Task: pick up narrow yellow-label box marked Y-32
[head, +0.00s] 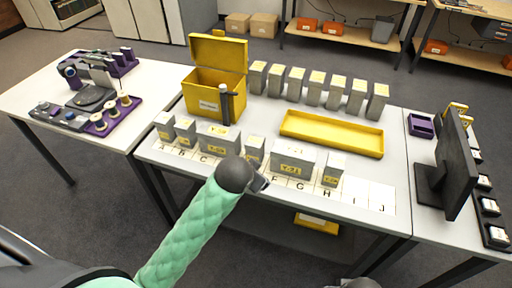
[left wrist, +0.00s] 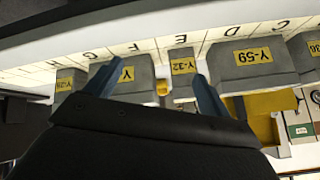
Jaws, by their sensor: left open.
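The narrow grey box with yellow label Y-32 (left wrist: 183,66) stands upright between two wider boxes in the left wrist view. In the head view it is the narrow box (head: 255,147) in the front row on the lettered strip, just beyond my left gripper (head: 262,181). The left gripper is open and empty; its two fingers also show in the left wrist view (left wrist: 155,90). The Y-32 box lies beyond and between the fingertips, nearer the right one. No contact is visible. My right gripper is not in view.
Wide box Y-59 (left wrist: 252,57) and another wide box (left wrist: 135,75) flank Y-32. Behind are a yellow tray (head: 335,133), an open yellow bin (head: 213,97) and a row of grey boxes (head: 315,88). A monitor (head: 452,160) stands right. Squares I and J are bare.

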